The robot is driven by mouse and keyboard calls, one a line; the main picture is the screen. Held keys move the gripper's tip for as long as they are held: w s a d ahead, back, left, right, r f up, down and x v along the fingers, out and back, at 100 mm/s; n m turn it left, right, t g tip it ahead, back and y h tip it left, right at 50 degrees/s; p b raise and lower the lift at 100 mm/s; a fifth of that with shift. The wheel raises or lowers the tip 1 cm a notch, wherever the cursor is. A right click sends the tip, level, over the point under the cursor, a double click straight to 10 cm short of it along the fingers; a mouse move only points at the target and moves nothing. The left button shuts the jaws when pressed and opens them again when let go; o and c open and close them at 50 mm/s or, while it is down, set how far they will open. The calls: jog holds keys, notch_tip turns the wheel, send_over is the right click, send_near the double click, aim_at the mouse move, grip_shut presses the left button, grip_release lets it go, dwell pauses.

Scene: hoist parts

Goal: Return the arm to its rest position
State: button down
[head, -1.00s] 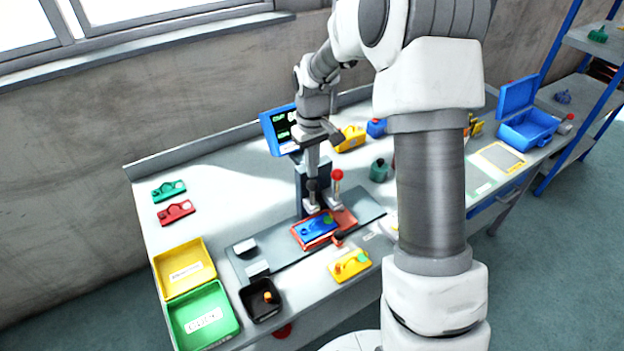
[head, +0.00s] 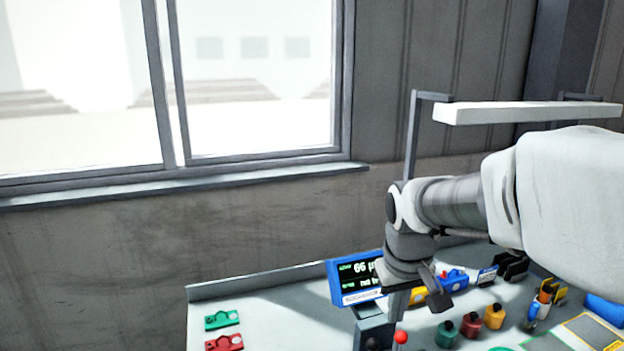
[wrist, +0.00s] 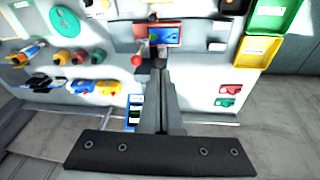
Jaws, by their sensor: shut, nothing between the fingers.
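My arm reaches in from the right in the head view, with its wrist (head: 410,250) above the bench beside the blue display. The lower end of my gripper is cut off by the bottom of that view. In the wrist view my gripper (wrist: 159,66) is shut and empty, its narrow fingers pointing towards the fixture. A blue part (wrist: 165,34) lies in the red fixture just beyond the fingertips in the picture. The fingers look apart from it, though the height is hard to judge.
A red ball knob (head: 401,337) stands close to my gripper. The blue display (head: 355,280) is beside my wrist. Green (head: 222,319) and red (head: 224,342) parts lie at left. Several bottles (head: 471,325) stand at right. A white lamp bar (head: 525,112) hangs above the bench.

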jog(key=s+r+m+t, duration=0.2)
jog(key=s+r+t, duration=0.1)
jog(key=s, duration=1.3)
jog(key=shift+a+r+y, duration=0.15)
jog(key=shift+r+y, duration=0.15)
jog(key=shift+r, duration=0.4)
dwell(0.6)
